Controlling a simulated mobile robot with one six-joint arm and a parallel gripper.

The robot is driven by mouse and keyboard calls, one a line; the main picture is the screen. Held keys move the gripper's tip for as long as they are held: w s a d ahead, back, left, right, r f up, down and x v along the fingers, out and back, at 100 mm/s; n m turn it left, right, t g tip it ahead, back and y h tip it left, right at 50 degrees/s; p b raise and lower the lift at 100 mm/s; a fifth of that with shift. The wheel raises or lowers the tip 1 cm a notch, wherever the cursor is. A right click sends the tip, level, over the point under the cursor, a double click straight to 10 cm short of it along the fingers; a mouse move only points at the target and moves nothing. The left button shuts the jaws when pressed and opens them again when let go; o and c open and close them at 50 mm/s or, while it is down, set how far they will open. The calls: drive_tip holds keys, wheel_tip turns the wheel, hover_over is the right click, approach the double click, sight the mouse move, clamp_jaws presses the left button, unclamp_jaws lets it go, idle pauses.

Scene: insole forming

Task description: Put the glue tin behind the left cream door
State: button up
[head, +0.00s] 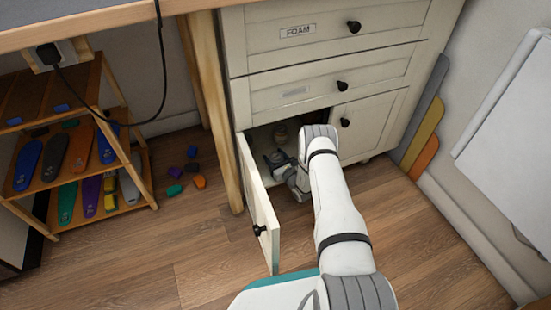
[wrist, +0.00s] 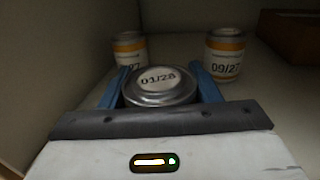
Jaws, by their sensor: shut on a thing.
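The left cream door (head: 258,205) of the cabinet stands open, swung out toward me. My gripper (head: 275,160) is inside the opening behind it, mostly in shadow. In the wrist view my gripper (wrist: 160,92) is shut on a glue tin (wrist: 160,86), a round metal tin whose lid reads 01/28. Its blue fingers press on both sides of the tin. Whether the tin touches the cabinet floor is unclear. Two tins with orange and white labels stand farther in: a left tin (wrist: 130,47), partly hidden, and a right tin (wrist: 225,53) marked 09/27.
A brown box (wrist: 290,35) sits at the back right inside the cabinet. The right cream door (head: 367,127) is closed, below the drawers (head: 300,90). A shelf rack (head: 125,150) with insoles stands at left, with small blocks (head: 190,175) on the floor.

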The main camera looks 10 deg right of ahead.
drive_tip(key=shift+f, duration=0.2)
drive_tip(key=o, duration=1.2)
drive_tip(key=shift+o, duration=0.2)
drive_tip(key=shift+r, duration=0.1)
drive_tip(key=shift+r, duration=0.15)
drive_tip(key=shift+s+d, duration=0.15)
drive_tip(key=shift+s, duration=0.15)
drive_tip(key=p+v, duration=0.4)
drive_tip(key=v, duration=0.7)
drive_tip(key=shift+s, duration=0.15)
drive_tip(key=shift+d, duration=0.1)
